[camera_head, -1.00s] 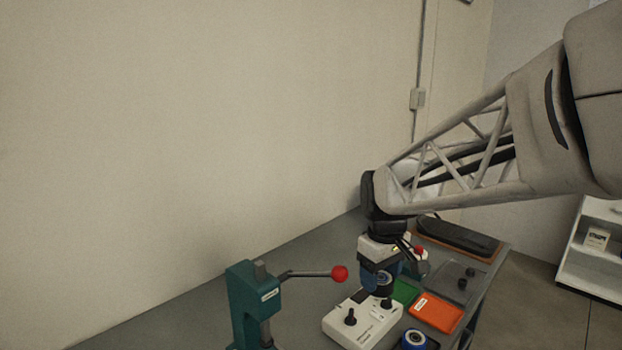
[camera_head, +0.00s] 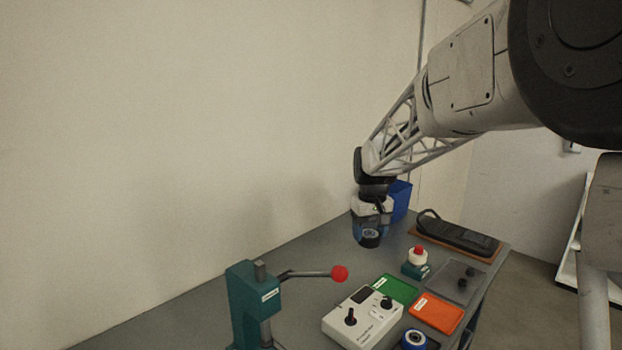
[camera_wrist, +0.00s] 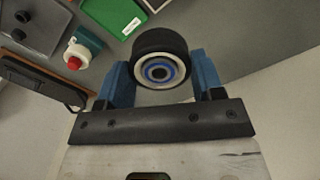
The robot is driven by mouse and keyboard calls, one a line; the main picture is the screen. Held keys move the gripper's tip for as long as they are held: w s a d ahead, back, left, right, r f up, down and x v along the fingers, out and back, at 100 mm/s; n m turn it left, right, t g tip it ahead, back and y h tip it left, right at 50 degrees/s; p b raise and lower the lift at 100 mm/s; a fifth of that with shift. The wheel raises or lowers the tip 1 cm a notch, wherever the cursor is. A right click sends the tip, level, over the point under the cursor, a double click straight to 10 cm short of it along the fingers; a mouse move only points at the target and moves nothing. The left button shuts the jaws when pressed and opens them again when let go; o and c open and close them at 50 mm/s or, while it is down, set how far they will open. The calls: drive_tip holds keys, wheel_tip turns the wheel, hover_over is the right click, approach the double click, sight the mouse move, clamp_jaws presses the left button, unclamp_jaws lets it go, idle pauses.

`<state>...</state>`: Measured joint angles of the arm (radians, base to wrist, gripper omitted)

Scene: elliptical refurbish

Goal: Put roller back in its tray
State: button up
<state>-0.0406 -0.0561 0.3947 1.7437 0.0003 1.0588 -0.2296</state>
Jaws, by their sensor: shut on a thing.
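My gripper (camera_wrist: 160,78) is shut on a roller (camera_wrist: 160,42) with a black tyre, white hub and blue ring. One blue finger presses on each side of it. In the head view, my gripper (camera_head: 371,232) holds the roller (camera_head: 370,239) above the back part of the table. A flat green tray (camera_head: 398,289) and a flat orange tray (camera_head: 437,312) lie side by side to the front right. The green tray (camera_wrist: 113,16) also shows in the wrist view. A second roller (camera_head: 414,340), blue and white, sits at the bottom edge. I cannot tell which tray belongs to the held roller.
A white control box (camera_head: 362,320) with black knobs stands beside the trays. A green press (camera_head: 252,300) has a red-tipped lever. A red-topped button (camera_head: 417,257), a grey mat (camera_head: 466,281) with dark pieces, a black device (camera_head: 457,236) and a blue bin (camera_head: 401,200) are further back.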

drive_tip(key=w+d+f+m, duration=0.1)
drive_tip(key=w+f, duration=0.1)
drive_tip(key=w, duration=0.5)
drive_tip(key=w+d+f+m, duration=0.1)
drive_tip(key=w+d+m, duration=0.1)
drive_tip(key=w, duration=0.5)
drive_tip(key=shift+w+f, duration=0.35)
drive_tip(key=shift+f, duration=0.05)
drive_tip(key=shift+a, duration=0.1)
